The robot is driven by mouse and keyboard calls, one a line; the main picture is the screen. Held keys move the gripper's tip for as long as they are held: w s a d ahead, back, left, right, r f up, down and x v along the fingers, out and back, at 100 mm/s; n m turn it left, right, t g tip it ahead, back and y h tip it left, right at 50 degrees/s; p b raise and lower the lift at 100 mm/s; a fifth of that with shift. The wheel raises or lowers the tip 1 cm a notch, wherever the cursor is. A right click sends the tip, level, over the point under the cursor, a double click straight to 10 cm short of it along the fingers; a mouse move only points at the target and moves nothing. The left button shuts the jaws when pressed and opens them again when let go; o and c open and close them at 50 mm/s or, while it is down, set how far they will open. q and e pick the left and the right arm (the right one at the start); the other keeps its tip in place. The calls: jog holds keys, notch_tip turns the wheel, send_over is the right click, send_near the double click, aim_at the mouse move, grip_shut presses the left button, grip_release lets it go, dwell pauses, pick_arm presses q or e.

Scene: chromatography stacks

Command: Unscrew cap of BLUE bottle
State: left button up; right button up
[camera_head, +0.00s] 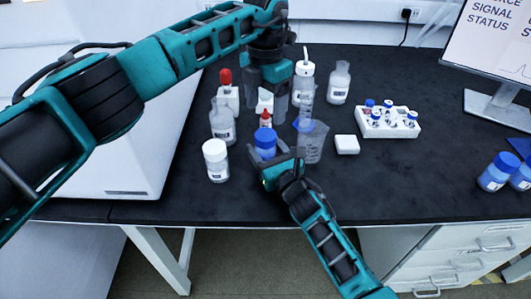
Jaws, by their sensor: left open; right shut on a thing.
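A bottle with a blue cap (265,137) stands near the front edge of the dark bench, left of the middle. My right gripper (275,163) comes in from the front and is shut on the blue bottle below its cap. The gripper hides most of the bottle's body. My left gripper (271,103) points down behind and above the blue cap. Its fingers are open, with a white object showing between them in the background. It is apart from the cap.
A white-capped bottle (215,160) and a clear beaker (312,143) flank the blue bottle closely. A small red-tipped bottle (266,117) is behind it. A white vial rack (388,124) and blue-capped bottles (496,172) stand right. Bench between them is partly clear.

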aim_at(266, 134)
grip_shut()
pick_arm(q)
jog(key=m, duration=1.2)
jog(key=shift+m, duration=0.3)
jog(key=m, duration=0.3)
jog(key=shift+m, duration=0.4)
jog(key=m, duration=0.3)
jog(key=shift+m, duration=0.4)
jog(key=m, duration=0.6)
jog(key=shift+f+m, duration=0.3)
jog(key=shift+m, duration=0.1)
notch_tip(266, 134, down, 7)
jog(key=shift+f, duration=0.2)
jog(key=shift+c, duration=0.2)
